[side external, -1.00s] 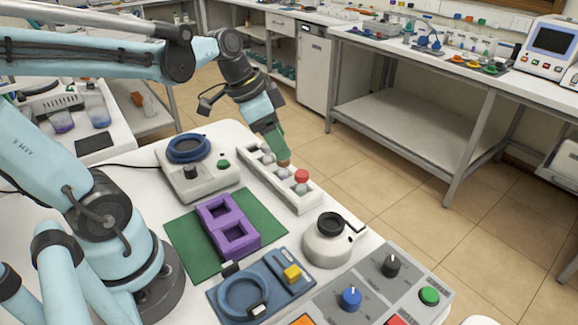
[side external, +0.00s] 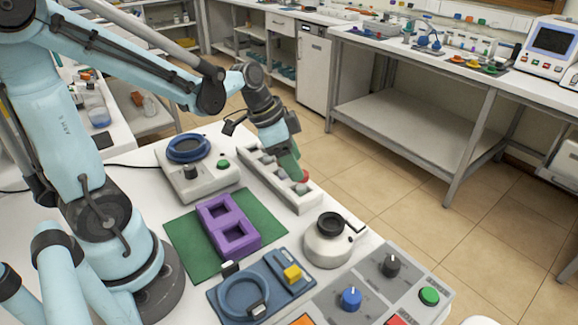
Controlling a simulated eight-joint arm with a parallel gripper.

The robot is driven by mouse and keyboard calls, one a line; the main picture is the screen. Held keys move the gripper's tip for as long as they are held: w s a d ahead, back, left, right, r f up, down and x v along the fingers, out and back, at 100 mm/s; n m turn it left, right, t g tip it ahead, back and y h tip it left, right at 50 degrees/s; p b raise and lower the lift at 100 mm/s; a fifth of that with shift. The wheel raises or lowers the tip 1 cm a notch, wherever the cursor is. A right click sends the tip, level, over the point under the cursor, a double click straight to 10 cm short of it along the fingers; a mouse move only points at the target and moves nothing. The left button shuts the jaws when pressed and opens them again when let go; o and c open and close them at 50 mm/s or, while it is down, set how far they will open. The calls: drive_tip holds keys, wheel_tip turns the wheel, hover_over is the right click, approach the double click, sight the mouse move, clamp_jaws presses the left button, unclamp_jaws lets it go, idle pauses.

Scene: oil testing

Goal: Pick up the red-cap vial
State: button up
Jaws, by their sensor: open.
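The red-cap vial (side external: 304,176) stands in the white vial rack (side external: 300,204) near its right end. Only part of its red cap shows; the rest is hidden by my gripper and the rack. My gripper (side external: 298,175) has green fingers pointing down at the red cap, right over or around it. I cannot tell from this side whether the fingers touch the cap. The jaws are open. Other vials in the rack are partly hidden behind my gripper.
A stirrer-like device with a blue ring (side external: 188,148) stands left of the rack. A purple two-hole holder (side external: 228,222) lies on a green mat (side external: 186,250). A round white device with a black top (side external: 328,240) stands in front of the rack, near a control panel (side external: 372,283).

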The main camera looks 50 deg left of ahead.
sight(301, 186)
drive_tip(key=shift+x, duration=2.55)
drive_tip(key=shift+d, duration=0.1)
drive_tip(key=c, duration=1.1)
drive_tip(key=shift+r, duration=0.15)
